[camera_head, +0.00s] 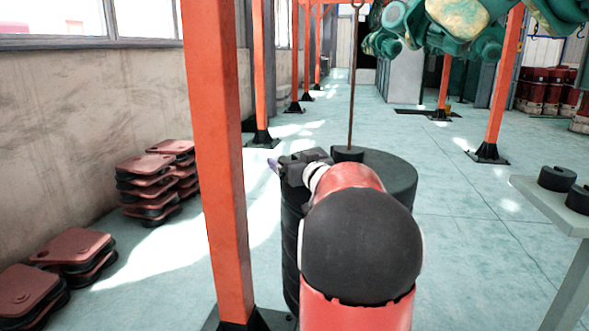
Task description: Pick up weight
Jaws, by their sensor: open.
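Two black slotted weights stand on a grey table at the right edge, one weight (556,178) farther back and another (580,199) partly cut off by the frame. A third dark round weight (347,154) sits on top of a large dark drum (400,168), at the foot of a thin upright rod. My gripper (277,165) is at the drum's left upper edge, pointing left, with its jaws open. It appears empty. My red and black arm hides much of the drum and part of the gripper.
An orange post (216,160) stands close on the left of my arm. The grey table (540,195) is at the right. Red and black plates (75,245) are stacked along the left wall. Green machinery (450,25) hangs overhead. The floor (460,240) between drum and table is clear.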

